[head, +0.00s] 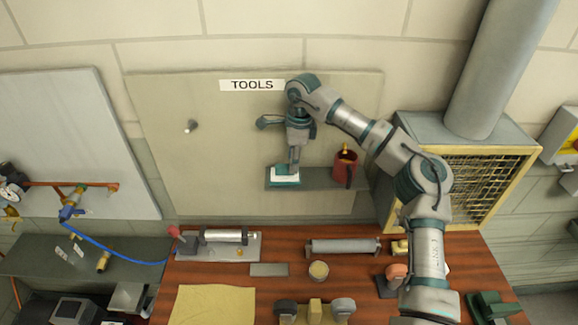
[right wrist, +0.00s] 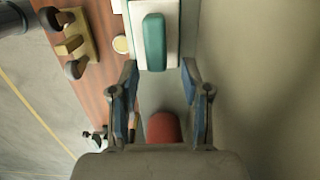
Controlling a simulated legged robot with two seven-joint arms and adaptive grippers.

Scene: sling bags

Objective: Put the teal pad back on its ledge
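The teal pad (head: 285,176), a white block with teal parts, is at the left end of the grey ledge (head: 318,182) on the tool board. It appears to rest on the ledge. In the right wrist view the pad (right wrist: 154,42) lies just beyond my fingertips, roughly in line with the gap between them. My right gripper (head: 294,160) points down at the pad from above. In the right wrist view the right gripper (right wrist: 160,70) has its fingers spread, with nothing between the tips. My left gripper is not in view.
A red mug (head: 345,170) stands on the ledge right of the pad. A peg (head: 191,126) sticks out of the board at left. The wooden bench (head: 285,245) below carries a cylinder tool (head: 224,237), a grey roller (head: 342,246) and a yellow cloth (head: 212,304). A vented box (head: 470,180) stands at right.

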